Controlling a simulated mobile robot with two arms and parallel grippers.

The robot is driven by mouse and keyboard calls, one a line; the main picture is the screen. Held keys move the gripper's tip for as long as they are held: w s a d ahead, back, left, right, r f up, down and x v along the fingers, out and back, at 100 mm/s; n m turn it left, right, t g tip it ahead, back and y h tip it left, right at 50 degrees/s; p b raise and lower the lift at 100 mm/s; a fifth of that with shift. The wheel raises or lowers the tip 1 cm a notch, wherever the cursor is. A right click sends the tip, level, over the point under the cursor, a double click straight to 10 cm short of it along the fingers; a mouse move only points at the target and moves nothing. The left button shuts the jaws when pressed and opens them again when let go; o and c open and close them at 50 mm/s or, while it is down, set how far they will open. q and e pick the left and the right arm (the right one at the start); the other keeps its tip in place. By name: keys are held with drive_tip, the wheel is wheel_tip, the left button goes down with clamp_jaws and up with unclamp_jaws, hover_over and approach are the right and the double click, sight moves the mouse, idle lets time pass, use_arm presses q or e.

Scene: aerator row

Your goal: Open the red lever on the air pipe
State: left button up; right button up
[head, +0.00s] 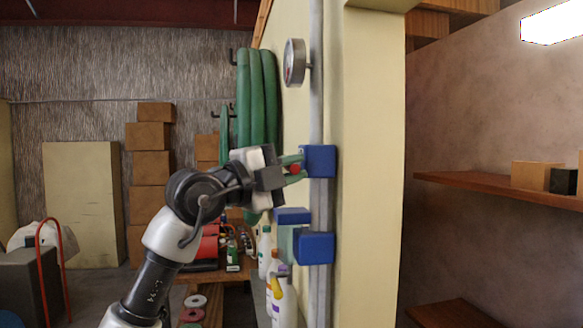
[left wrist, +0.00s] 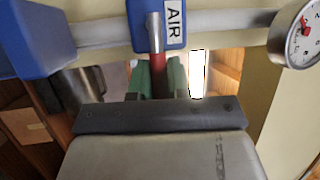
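The red lever (head: 295,169) juts out to the left of a blue valve block (head: 319,161) on the grey vertical pipe (head: 316,90). In the left wrist view, the lever (left wrist: 155,40) runs from its metal end on the blue block marked AIR (left wrist: 173,20) in between my green fingertips. My left gripper (head: 294,169) has a finger on each side of the lever, and no clear gap shows between fingers and lever. The dark gripper body hides the lever's far end in the wrist view. My right gripper is not in view.
A round gauge (head: 294,62) sits higher on the pipe. Further blue blocks (head: 314,248) sit below the lever. Green hoses (head: 257,100) hang behind my gripper. Bottles (head: 284,300) stand low beside the cream wall post (head: 365,170). Shelves are at the right.

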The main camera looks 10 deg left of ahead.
use_arm(q)
drive_tip(key=shift+c, duration=1.1)
clamp_jaws()
